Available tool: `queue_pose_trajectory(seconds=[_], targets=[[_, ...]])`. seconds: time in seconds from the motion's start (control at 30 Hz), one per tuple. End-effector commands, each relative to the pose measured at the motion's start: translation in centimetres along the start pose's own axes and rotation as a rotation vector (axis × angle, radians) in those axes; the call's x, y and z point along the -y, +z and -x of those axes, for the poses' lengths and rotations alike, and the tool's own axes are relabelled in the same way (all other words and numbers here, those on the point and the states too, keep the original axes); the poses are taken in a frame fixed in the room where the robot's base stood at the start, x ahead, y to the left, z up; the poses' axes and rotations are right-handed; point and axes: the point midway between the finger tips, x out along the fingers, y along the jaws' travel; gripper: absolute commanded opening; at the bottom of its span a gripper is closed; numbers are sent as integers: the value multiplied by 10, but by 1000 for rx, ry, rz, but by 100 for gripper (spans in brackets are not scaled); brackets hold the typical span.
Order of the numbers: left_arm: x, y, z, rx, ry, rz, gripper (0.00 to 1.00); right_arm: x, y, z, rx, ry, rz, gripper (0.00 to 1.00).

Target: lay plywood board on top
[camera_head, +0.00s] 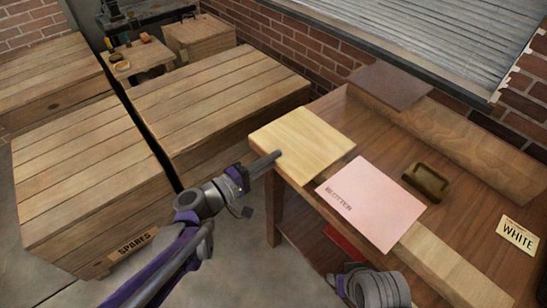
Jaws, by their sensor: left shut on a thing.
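The pale plywood board (303,141) is at the left end of the workbench, its left part reaching past the bench edge. My left gripper (266,163) is shut on the board's near left edge. I cannot tell whether the board rests on the bench or is held just above it. A pink sheet marked BLOTTER (385,200) lies just right of the board, partly over the bench's front edge. My right arm shows at the bottom, but its fingertips are not in view.
The wooden workbench (463,205) also bears a brown block with a raised rim (425,182), a dark flat board (390,86) at the back and a WHITE card (518,236). Large wooden crates (90,175) stand left. A small table (138,58) is behind.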

Motion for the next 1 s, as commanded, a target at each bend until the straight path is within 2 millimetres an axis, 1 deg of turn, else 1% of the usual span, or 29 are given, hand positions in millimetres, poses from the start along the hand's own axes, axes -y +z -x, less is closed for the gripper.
queue_pose_trajectory(seconds=[0.43, 0.5, 0.63, 0.7, 1.0], targets=[[-1, 0, 0, 0, 1, 0, 0, 0, 0, 1, 0, 0, 0, 50], [-7, 0, 0, 0, 1, 0, 0, 0, -2, 6, -2, 0, 0, 50], [-27, 1, 0, 0, 1, -2, 0, 0, -7, 24, -8, 0, 0, 50], [-34, 0, 0, 0, 1, -2, 0, 0, -9, 30, -11, 0, 0, 50], [-31, 0, 1, 0, 0, 0, 0, 0, -8, 28, -10, 0, 0, 50]])
